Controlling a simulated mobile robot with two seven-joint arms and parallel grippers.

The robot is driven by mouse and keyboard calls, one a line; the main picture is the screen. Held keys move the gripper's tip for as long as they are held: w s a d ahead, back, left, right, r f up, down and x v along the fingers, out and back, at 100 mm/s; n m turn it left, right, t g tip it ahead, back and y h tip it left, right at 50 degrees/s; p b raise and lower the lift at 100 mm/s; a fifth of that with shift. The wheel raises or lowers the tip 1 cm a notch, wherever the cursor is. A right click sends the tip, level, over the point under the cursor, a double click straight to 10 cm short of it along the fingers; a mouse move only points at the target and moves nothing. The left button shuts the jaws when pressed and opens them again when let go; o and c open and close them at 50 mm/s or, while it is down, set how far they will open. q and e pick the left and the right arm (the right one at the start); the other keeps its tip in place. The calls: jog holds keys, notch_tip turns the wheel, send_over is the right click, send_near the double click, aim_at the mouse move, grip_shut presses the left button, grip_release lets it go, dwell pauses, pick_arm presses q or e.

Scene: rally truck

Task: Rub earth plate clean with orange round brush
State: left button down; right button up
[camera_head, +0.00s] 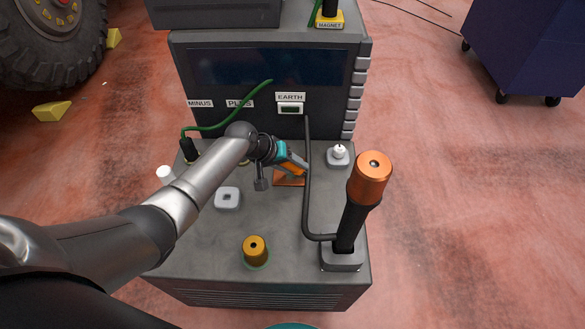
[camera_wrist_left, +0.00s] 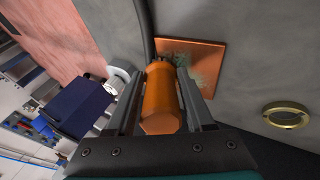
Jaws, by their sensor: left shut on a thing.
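The earth plate is a square copper-coloured plate (camera_wrist_left: 207,58) lying on the grey bench top, with a greenish patch on it near the brush. In the head view the earth plate (camera_head: 289,181) is partly covered by my gripper. My left gripper (camera_head: 297,170) is shut on the orange round brush (camera_wrist_left: 160,98), whose orange handle sits between the fingers. The brush (camera_head: 294,166) is over the plate; its bristle end is mostly hidden, and I cannot tell whether it touches. My right gripper is not in view.
A black post with a copper-coloured top (camera_head: 371,178) stands right of the plate, with a dark cable running from it to the EARTH socket (camera_head: 290,108). A brass knob (camera_head: 255,250) stands in front. A white knob (camera_head: 338,155) stands to the right. A green cable (camera_head: 225,121) is behind.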

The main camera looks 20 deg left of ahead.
pick_arm(q)
jog(key=shift+w+a+b, duration=0.1)
jog(key=shift+w+b, duration=0.3)
jog(key=shift+w, duration=0.15)
jog(key=shift+s, duration=0.1)
jog(key=shift+s+d+p, duration=0.2)
jog(key=shift+s+p, duration=0.5)
jog(key=shift+p, duration=0.35)
jog(key=shift+s, duration=0.15)
jog(key=shift+f, duration=0.1)
jog(key=shift+w+a+b, duration=0.2)
jog(key=shift+w+b, duration=0.45)
jog(key=shift+w, duration=0.25)
